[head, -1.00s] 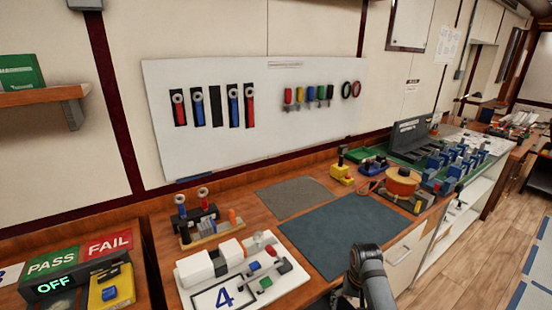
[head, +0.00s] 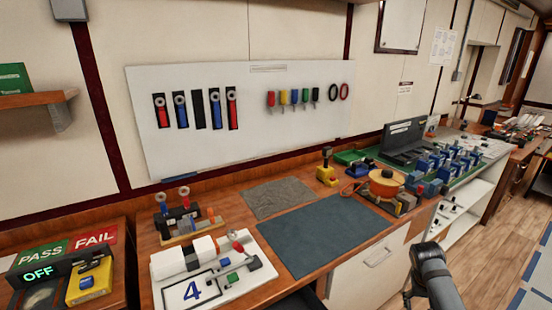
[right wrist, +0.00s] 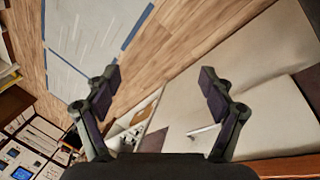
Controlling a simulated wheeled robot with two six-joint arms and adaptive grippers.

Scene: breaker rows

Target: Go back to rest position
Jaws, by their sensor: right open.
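My right arm comes in at the bottom right of the head view, beside the front of the workbench (head: 345,232). Its gripper is cut off or hidden there. In the right wrist view my right gripper (right wrist: 152,88) is open with its two fingers wide apart and nothing between them. Beyond the fingers are the wood floor (right wrist: 185,45) and the pale cabinet front with a drawer handle (right wrist: 203,131). My left gripper is in neither view.
On the bench are a dark mat (head: 320,235), a white board marked 4 (head: 235,285), an orange round device (head: 385,184) and a row of blue blocks (head: 440,160). A PASS/FAIL box (head: 65,255) stands at left. Open floor (head: 500,245) lies at right.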

